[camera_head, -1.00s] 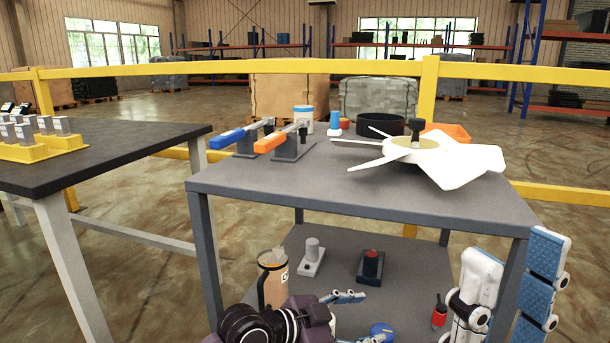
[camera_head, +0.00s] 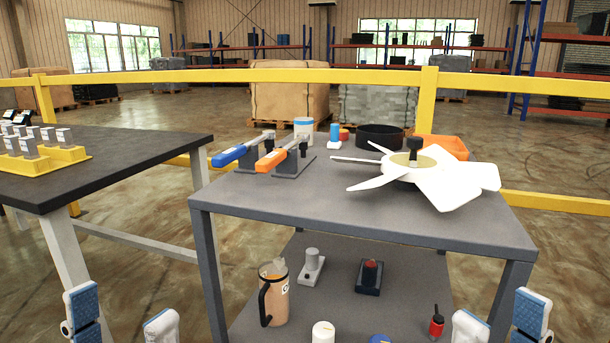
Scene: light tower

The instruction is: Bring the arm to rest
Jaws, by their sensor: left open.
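My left gripper (camera_head: 122,320) is at the bottom left edge of the view, its blue-padded finger and white finger spread apart with nothing between them. It hangs in front of the dark table's leg, left of the grey cart. My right gripper (camera_head: 500,322) is at the bottom right, in front of the cart's right leg, with its two fingers also apart and nothing seen between them. The lower parts of both grippers are cut off by the frame.
The grey cart (camera_head: 300,190) bears a white fan-like rotor (camera_head: 440,178), a blue-handled tool (camera_head: 238,152) and an orange-handled tool (camera_head: 276,158). A mug (camera_head: 276,295) stands on its lower shelf. A dark table (camera_head: 110,150) stands left. Floor shows between them.

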